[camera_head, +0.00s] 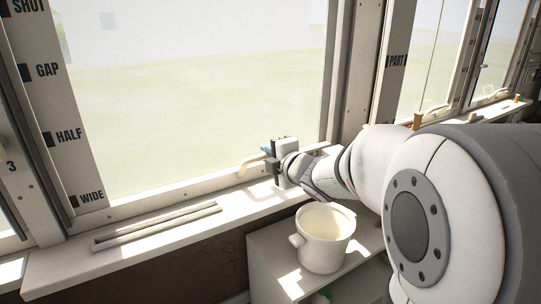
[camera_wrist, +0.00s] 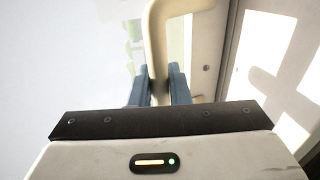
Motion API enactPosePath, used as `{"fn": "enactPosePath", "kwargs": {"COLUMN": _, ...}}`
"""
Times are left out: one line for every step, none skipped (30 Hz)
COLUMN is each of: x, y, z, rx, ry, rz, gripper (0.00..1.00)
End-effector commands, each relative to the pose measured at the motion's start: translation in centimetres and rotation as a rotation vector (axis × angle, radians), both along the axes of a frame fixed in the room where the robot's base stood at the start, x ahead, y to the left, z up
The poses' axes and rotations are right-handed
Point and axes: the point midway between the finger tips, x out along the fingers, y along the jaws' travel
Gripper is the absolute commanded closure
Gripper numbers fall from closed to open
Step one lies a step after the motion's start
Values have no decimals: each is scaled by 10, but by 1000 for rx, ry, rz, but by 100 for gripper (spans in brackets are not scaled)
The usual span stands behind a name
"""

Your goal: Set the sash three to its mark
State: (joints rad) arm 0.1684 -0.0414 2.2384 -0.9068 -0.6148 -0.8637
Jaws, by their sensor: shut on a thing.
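The large window sash in the middle of the head view has a pale bottom rail (camera_head: 170,196) low against the sill. A cream loop handle (camera_head: 248,166) stands on that rail near its right end. My gripper (camera_head: 268,158) is shut on this handle; in the wrist view its two blue fingers (camera_wrist: 158,90) lie on either side of the handle bar (camera_wrist: 154,45). A post at the left carries the marks SHUT, GAP, HALF and WIDE (camera_head: 88,200) from top to bottom. A "3" (camera_head: 10,167) shows left of it. I cannot tell which mark the sash lines up with.
A white pot (camera_head: 324,238) stands on a low white shelf (camera_head: 276,268) below my arm. A slotted strip (camera_head: 155,226) lies along the sill. Another post marked PART (camera_head: 396,61) and more windows are at the right. Room in front of the left sill looks clear.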

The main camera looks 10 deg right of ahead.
Motion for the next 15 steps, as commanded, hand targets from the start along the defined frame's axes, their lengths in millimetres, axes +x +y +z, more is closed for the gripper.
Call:
{"fn": "enactPosePath", "kwargs": {"x": -1, "y": 0, "z": -9, "rx": -3, "ry": 11, "rz": -1, "gripper": 100}}
{"fn": "enactPosePath", "kwargs": {"x": -1, "y": 0, "z": -9, "rx": -3, "ry": 11, "rz": -1, "gripper": 100}}
{"fn": "enactPosePath", "kwargs": {"x": -1, "y": 0, "z": -8, "rx": -3, "ry": 12, "rz": -1, "gripper": 100}}
{"fn": "enactPosePath", "kwargs": {"x": -1, "y": 0, "z": -8, "rx": -2, "ry": 13, "rz": -1, "gripper": 100}}
{"fn": "enactPosePath", "kwargs": {"x": -1, "y": 0, "z": -8, "rx": -3, "ry": 14, "rz": -1, "gripper": 100}}
{"fn": "enactPosePath", "kwargs": {"x": -1, "y": 0, "z": -9, "rx": -3, "ry": 15, "rz": -1, "gripper": 100}}
{"fn": "enactPosePath", "kwargs": {"x": -1, "y": 0, "z": -9, "rx": -3, "ry": 15, "rz": -1, "gripper": 100}}
{"fn": "enactPosePath", "kwargs": {"x": -1, "y": 0, "z": -9, "rx": -3, "ry": 16, "rz": -1, "gripper": 100}}
{"fn": "enactPosePath", "kwargs": {"x": -1, "y": 0, "z": -9, "rx": -3, "ry": 16, "rz": -1, "gripper": 100}}
{"fn": "enactPosePath", "kwargs": {"x": -1, "y": 0, "z": -9, "rx": -3, "ry": 16, "rz": -1, "gripper": 83}}
{"fn": "enactPosePath", "kwargs": {"x": -1, "y": 0, "z": -9, "rx": -3, "ry": 16, "rz": 0, "gripper": 81}}
{"fn": "enactPosePath", "kwargs": {"x": -1, "y": 0, "z": -10, "rx": -3, "ry": 16, "rz": 0, "gripper": 77}}
{"fn": "enactPosePath", "kwargs": {"x": -1, "y": 0, "z": -9, "rx": -3, "ry": 16, "rz": 0, "gripper": 75}}
{"fn": "enactPosePath", "kwargs": {"x": -1, "y": 0, "z": -9, "rx": -3, "ry": 15, "rz": 0, "gripper": 72}}
{"fn": "enactPosePath", "kwargs": {"x": -1, "y": 0, "z": -9, "rx": -2, "ry": 14, "rz": 0, "gripper": 69}}
